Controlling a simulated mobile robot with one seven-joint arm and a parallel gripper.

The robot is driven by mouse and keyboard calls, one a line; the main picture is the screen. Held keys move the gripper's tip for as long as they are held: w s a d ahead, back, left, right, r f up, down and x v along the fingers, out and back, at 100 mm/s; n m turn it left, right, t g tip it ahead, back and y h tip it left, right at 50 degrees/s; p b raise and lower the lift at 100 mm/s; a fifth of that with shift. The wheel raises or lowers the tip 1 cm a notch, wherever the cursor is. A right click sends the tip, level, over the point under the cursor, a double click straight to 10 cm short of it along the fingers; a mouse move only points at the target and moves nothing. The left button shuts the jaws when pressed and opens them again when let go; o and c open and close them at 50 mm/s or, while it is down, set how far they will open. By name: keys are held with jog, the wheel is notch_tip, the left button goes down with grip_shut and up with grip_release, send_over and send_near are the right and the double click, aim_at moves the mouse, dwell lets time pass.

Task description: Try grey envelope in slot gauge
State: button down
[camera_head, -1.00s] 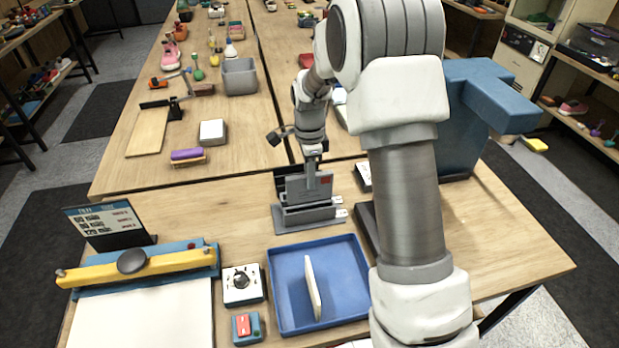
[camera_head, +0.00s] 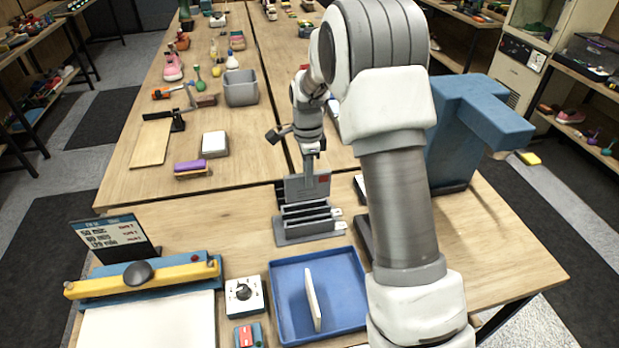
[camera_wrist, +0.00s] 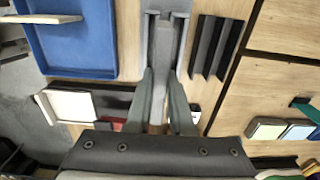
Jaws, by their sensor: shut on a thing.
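My gripper (camera_head: 311,166) is shut on the grey envelope (camera_head: 307,189), a flat upright piece with a small red mark near its top right. The wrist view shows my gripper (camera_wrist: 164,105) with its fingers closed on the envelope, seen nearly edge-on. The grey slot gauge (camera_head: 292,238) stands on the near table, with several upright plates and white tags at its right side. The envelope is at the gauge's rear, behind the front plates. Its lower edge is hidden, so I cannot tell whether it is in a slot or above one.
A blue tray (camera_head: 281,318) holding a thin white panel (camera_head: 312,300) lies in front of the gauge. A white dial box (camera_head: 245,295) and a yellow-barred sealer (camera_head: 140,277) are at left. A large blue machine (camera_head: 460,130) stands at right, behind my arm.

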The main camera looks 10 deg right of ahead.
jog(key=w+f+b, duration=0.2)
jog(key=w+f, duration=0.1)
jog(key=f, duration=0.2)
jog(key=shift+w+f, duration=0.15)
jog(key=shift+f, duration=0.15)
dwell(0.5)
jog(key=shift+f+b, duration=2.2)
jog(key=shift+f, duration=0.9)
dwell(1.0)
jog(key=c, duration=0.7)
grip_release()
